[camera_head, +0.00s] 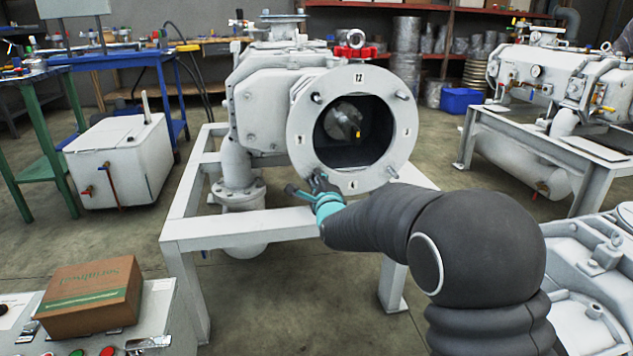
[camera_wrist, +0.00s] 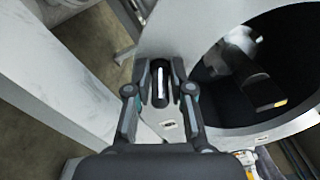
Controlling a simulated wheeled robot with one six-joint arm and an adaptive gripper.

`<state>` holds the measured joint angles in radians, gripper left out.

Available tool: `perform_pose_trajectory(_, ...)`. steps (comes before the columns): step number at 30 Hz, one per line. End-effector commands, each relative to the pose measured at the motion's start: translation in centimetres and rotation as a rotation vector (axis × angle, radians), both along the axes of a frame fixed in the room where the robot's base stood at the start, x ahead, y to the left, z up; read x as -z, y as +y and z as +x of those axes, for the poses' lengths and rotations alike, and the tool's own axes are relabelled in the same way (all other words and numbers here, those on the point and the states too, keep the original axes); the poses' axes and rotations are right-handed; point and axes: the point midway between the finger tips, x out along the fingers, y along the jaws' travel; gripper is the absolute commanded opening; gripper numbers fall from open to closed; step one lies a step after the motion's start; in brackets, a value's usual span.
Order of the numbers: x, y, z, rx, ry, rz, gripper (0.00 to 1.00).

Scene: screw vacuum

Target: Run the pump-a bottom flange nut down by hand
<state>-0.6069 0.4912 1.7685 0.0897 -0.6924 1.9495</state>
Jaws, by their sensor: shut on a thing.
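Pump-a is the large white pump with a round flange (camera_head: 300,137) facing me, its dark bore open. The flange has number plates around it and studs, and fills the middle of the wrist view (camera_wrist: 152,45). My gripper (camera_head: 318,180) is at the lower left of the flange. In the wrist view my gripper (camera_wrist: 160,84) has its fingers closed around a short dark cylindrical piece (camera_wrist: 160,88) with a bright streak, which I take as the nut on its stud. Its thread and seating against the flange are hidden.
A white steel frame (camera_head: 235,224) carries the pump, with a leg close to my arm. A cardboard box (camera_head: 92,298) sits on a bench at the lower left. Another white machine (camera_head: 560,75) stands at the right. Open floor lies left of the frame.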

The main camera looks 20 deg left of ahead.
Motion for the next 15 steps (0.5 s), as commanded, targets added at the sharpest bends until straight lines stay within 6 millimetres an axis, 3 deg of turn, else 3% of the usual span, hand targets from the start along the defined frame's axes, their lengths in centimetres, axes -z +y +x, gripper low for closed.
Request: perform_pose_trajectory(15,0.30,0.03,-0.12,-0.002,0.190,0.296,0.00)
